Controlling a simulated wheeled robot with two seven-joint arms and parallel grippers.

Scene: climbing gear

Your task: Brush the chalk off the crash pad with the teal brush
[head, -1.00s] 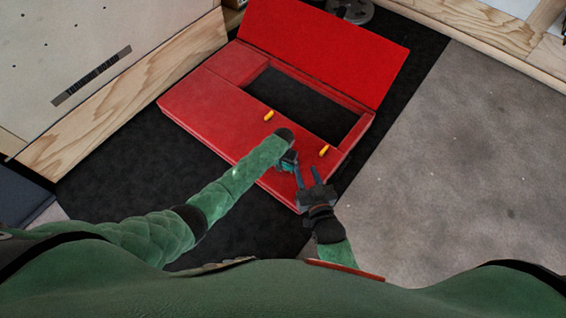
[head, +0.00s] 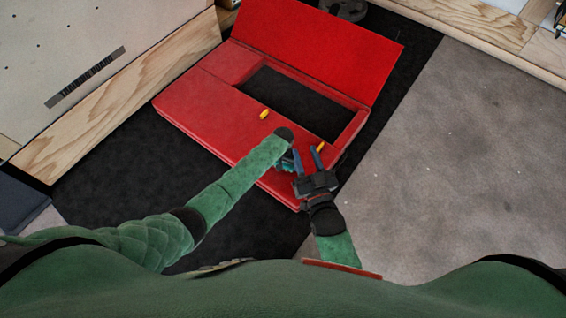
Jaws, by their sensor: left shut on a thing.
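The red crash pad (head: 205,105) lies on the black floor, with a rectangular dark opening and a raised red flap behind it. My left gripper (head: 288,163) is over the pad's front right part, mostly hidden by its own wrist. It is shut on the teal brush (head: 285,167), of which only a small teal bit shows. My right gripper (head: 308,158) is open and empty, its two fingers pointing away from me just right of the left gripper. I cannot make out chalk on the pad.
Two yellow tabs (head: 264,115) sit along the opening's front edge. A wooden-edged panel (head: 120,105) stands at the left, and a wooden edge (head: 475,30) runs along the back right. The grey floor (head: 440,180) at the right is clear.

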